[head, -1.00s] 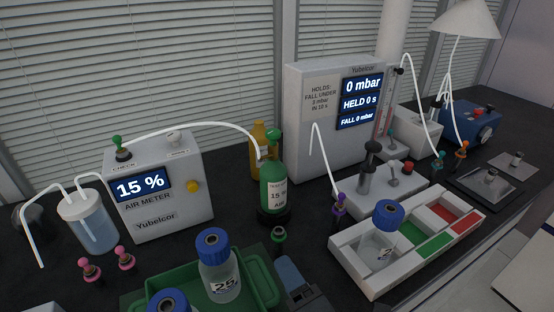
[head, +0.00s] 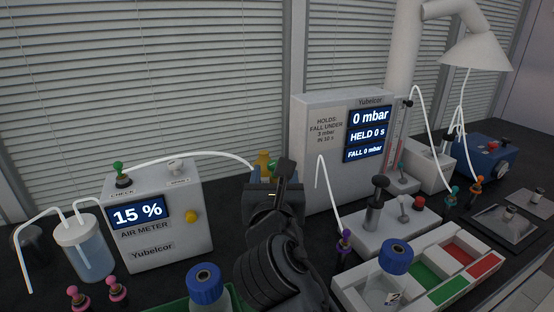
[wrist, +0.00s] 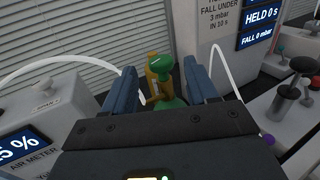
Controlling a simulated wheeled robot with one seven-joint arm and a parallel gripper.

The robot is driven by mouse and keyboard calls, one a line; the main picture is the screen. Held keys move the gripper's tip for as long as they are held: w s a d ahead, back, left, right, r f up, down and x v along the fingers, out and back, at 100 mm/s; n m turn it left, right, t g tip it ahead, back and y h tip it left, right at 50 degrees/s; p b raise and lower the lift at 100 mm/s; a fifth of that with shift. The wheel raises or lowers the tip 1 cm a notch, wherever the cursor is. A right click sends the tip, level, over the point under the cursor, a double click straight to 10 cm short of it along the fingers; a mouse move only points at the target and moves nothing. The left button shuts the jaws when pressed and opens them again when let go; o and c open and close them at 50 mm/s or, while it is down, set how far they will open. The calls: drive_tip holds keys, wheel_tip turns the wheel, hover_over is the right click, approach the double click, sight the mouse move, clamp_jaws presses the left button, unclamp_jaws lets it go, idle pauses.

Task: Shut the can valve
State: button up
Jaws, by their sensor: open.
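The green can (wrist: 170,104) with its green valve knob (wrist: 163,64) on top shows in the wrist view, framed between the two blue fingers of my gripper (wrist: 160,76). The fingers are apart, one on each side, with no visible contact. How far the knob lies beyond the fingertips is hard to tell. In the head view my gripper (head: 272,172) and arm hide most of the can. Whether the valve is open or shut cannot be read.
A yellow can (head: 263,158) stands close behind. The air meter (head: 155,225) reading 15 % is at left, a white tube running from it toward the cans. The pressure unit (head: 325,165) reading 0 mbar stands at right. A bottle tray (head: 350,291) sits at front right.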

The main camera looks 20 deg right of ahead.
sight(275, 163)
drive_tip(key=x, duration=0.7)
drive_tip(key=shift+p, duration=0.35)
drive_tip(key=c, duration=1)
